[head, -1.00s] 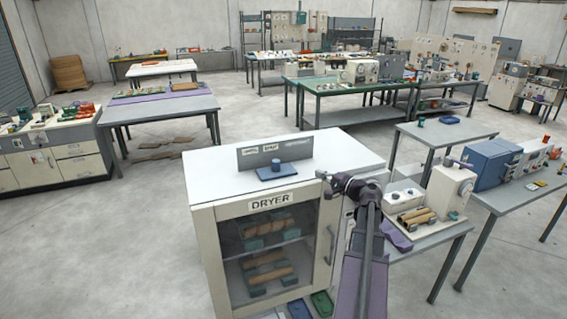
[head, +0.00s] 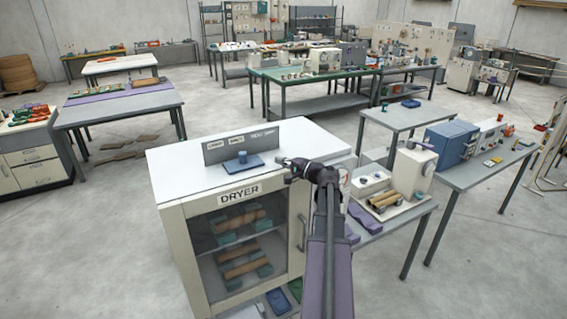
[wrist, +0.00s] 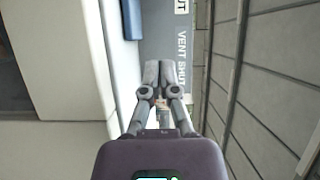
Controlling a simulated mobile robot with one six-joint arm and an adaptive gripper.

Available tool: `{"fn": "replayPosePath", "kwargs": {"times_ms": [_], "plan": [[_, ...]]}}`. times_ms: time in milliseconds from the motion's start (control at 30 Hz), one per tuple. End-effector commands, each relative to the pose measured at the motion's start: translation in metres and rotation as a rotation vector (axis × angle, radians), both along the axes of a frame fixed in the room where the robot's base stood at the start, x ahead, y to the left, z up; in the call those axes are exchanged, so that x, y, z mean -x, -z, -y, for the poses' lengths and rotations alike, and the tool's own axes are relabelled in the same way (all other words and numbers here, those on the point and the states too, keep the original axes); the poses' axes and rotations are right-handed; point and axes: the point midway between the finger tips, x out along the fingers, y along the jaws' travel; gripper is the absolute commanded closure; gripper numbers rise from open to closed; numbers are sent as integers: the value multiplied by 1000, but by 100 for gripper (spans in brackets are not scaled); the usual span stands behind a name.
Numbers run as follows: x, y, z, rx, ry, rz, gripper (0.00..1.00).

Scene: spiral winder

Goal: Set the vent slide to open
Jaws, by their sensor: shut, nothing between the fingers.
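In the wrist view the panel (wrist: 152,45) reads "VENT SHUT" near my fingers, and a blue piece (wrist: 131,18) shows at the top. My gripper (head: 281,163) is to the right of the blue knob, apart from it, by the panel's right end. In the wrist view my gripper (wrist: 158,66) has its fingers together and empty.
The dryer has a glass door with a handle (head: 302,232) and brown rolls inside. The dryer top is otherwise clear.

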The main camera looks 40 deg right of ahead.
Motion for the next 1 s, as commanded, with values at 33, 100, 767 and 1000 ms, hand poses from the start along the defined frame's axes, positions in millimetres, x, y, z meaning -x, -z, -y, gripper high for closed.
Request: {"fn": "replayPosePath", "kwargs": {"times_ms": [33,100,767,1000], "plan": [[-9,0,-1,0,-2,0,100],[-19,0,-2,0,-1,0,100],[-87,0,-40,0,0,0,100],[-92,0,-46,0,0,0,100]]}}
